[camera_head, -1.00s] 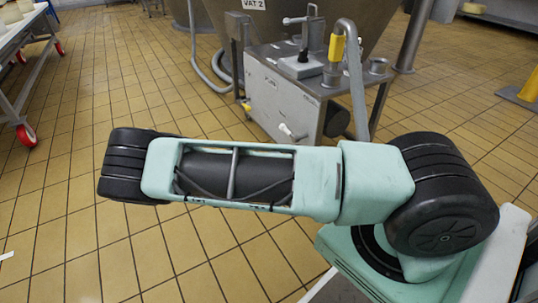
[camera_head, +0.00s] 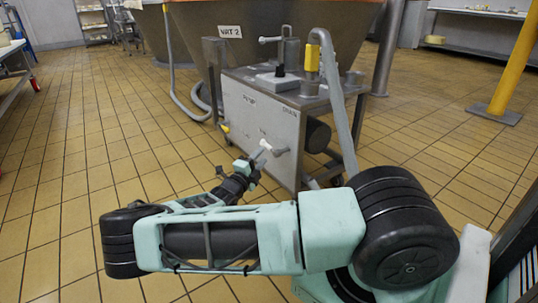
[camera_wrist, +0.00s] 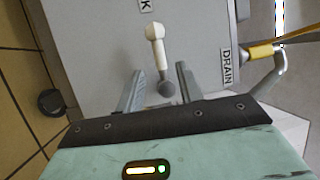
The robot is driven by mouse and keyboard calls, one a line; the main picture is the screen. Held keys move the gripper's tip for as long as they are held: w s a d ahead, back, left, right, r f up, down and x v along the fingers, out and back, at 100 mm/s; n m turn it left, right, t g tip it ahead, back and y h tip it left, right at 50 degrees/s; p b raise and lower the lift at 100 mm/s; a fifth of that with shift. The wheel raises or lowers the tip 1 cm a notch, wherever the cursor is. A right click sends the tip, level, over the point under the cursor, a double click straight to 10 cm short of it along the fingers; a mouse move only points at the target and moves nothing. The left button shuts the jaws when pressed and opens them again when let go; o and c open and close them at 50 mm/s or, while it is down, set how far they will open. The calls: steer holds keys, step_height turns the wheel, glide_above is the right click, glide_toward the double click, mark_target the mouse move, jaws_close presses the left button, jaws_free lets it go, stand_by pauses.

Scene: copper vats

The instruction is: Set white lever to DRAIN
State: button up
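The white lever (camera_wrist: 160,53) is on the front of the grey cart box (camera_head: 258,110). In the wrist view it runs from a white rounded end at the top to a grey round end below, near upright and tilted slightly left. A DRAIN label (camera_wrist: 227,68) is to its right, and a label partly cut off, ending in K, is above. My gripper (camera_wrist: 160,68) is open, with one finger on each side of the lever's lower part and visible gaps. In the head view the lever (camera_head: 265,145) is just beyond my gripper, partly hidden.
A yellow-handled valve (camera_head: 225,128) is left of the box front, and a yellow-sleeved pipe (camera_head: 312,60) stands on top. VAT 2 (camera_head: 190,50) stands behind. A yellow post (camera_head: 515,65) is at the right. Tiled floor at the left is free.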

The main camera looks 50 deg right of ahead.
mark_target(268, 148)
steer(key=b+x, duration=0.2)
steer(key=x, duration=0.3)
steer(key=shift+d+f, duration=0.1)
steer(key=shift+d, duration=0.1)
steer(key=shift+w+d+r, duration=0.1)
steer(key=shift+d+r, duration=0.15)
steer(key=shift+d, duration=0.2)
jaws_close()
